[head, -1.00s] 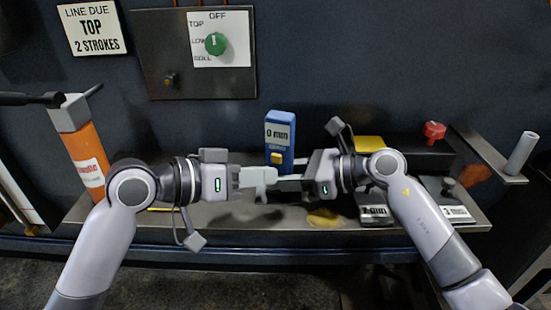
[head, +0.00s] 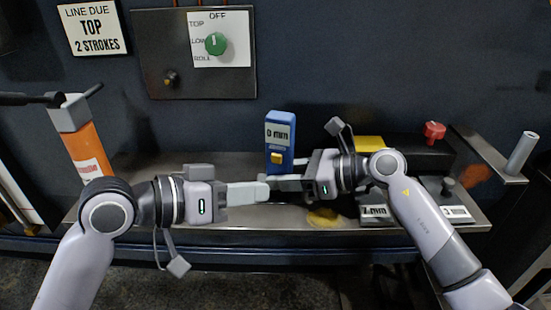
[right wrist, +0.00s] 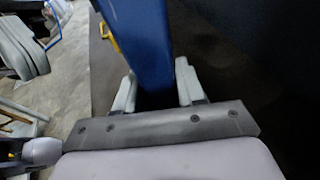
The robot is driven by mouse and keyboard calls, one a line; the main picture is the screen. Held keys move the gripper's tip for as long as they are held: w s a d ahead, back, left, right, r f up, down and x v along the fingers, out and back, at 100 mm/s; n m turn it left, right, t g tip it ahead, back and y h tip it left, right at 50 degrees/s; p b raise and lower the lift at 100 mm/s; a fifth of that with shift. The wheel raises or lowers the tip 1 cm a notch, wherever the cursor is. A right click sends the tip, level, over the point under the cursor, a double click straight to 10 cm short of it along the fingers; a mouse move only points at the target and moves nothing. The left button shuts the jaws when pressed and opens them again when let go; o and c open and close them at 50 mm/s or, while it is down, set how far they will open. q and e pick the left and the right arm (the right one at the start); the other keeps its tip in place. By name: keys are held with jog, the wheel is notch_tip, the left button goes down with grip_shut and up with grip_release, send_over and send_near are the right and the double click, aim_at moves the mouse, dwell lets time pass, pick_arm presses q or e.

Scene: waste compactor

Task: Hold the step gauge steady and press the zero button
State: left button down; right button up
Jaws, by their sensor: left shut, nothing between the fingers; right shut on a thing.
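The step gauge (head: 279,135) is a blue upright instrument with a display reading "0 mm" and a yellow button (head: 277,158) on its front. My right gripper (head: 272,183) is shut on its lower part. In the right wrist view the blue body (right wrist: 143,45) stands between the two pale fingers, with a bit of yellow at its left side. My left gripper (head: 264,189) is shut and empty. Its fingertips point right, below and in front of the gauge, clear of the button in the picture. The gauge's lower end is hidden behind the fingers.
A steel ledge (head: 235,163) runs along the dark wall. A dark block marked "7 mm" (head: 374,211), a yellow block (head: 370,143) and a red knob (head: 434,131) are at the right. A panel with a green dial (head: 215,43) is above.

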dwell(0.8)
jog(key=o, duration=0.9)
jog(key=shift+c, duration=0.2)
